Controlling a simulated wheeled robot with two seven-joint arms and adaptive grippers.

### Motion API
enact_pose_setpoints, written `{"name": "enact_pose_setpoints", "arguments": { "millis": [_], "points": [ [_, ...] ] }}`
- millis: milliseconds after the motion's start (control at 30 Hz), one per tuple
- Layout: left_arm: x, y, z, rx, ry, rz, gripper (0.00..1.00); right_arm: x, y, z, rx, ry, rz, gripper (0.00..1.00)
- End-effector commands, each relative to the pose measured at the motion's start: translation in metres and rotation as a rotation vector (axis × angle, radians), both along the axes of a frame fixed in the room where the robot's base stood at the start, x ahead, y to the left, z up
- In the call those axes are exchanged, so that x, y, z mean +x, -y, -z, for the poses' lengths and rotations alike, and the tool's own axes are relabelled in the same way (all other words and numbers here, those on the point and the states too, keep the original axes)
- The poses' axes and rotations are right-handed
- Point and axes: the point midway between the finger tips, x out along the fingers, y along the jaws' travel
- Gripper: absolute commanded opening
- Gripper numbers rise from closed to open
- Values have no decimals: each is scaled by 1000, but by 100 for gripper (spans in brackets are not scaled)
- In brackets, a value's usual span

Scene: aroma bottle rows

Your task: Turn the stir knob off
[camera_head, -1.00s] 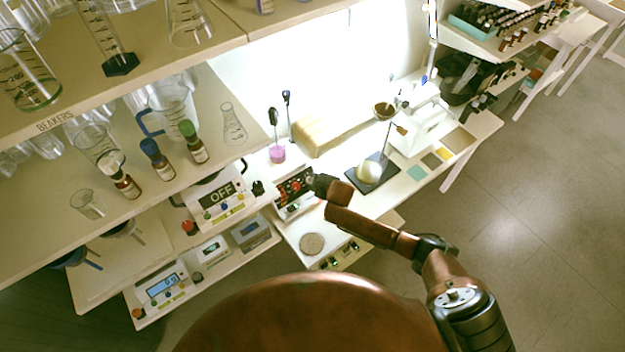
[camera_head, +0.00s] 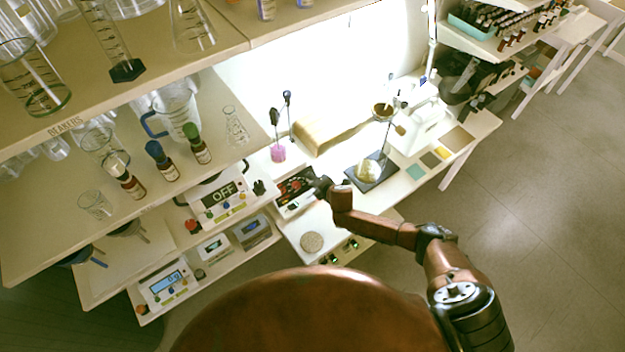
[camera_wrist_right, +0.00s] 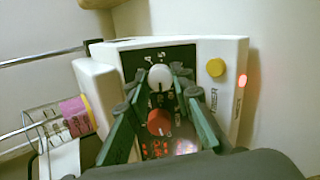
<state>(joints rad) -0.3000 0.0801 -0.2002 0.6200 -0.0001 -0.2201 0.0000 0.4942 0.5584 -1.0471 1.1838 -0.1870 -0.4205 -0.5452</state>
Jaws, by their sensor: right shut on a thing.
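The stirrer device (camera_head: 296,205) stands on the bench, its dark control panel facing me. In the right wrist view its panel carries a white knob (camera_wrist_right: 160,77), a red knob (camera_wrist_right: 158,122), a yellow button (camera_wrist_right: 215,67) and a lit red light (camera_wrist_right: 242,80). My right gripper (camera_head: 322,187) is at the panel. In the wrist view its green fingers (camera_wrist_right: 160,84) straddle the red knob, and their tips are shut on the white knob from both sides. The knob labels are too small or covered to read. My left gripper is not in view.
A beaker of pink liquid (camera_head: 278,153) stands behind the device and shows at left in the wrist view (camera_wrist_right: 75,115). A box reading OFF (camera_head: 222,196) stands to the left. A dark stand (camera_head: 372,172) is to the right. A glassware shelf overhangs the left.

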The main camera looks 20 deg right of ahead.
Motion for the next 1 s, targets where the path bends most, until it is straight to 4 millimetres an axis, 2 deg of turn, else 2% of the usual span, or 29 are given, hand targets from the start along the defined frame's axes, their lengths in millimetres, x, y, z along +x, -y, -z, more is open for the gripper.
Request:
{"name": "enact_pose_setpoints", "arguments": {
  "millis": [400,967,1000],
  "points": [
    [0,0,-3,0,0,0,40,0,0,0,-141,52,-127,0],
    [0,0,-3,0,1,0,40,-1,0,1,-163,59,-146,0],
    [0,0,-3,0,1,0,40,-1,0,1,-163,59,-146,22]
  ]
}}
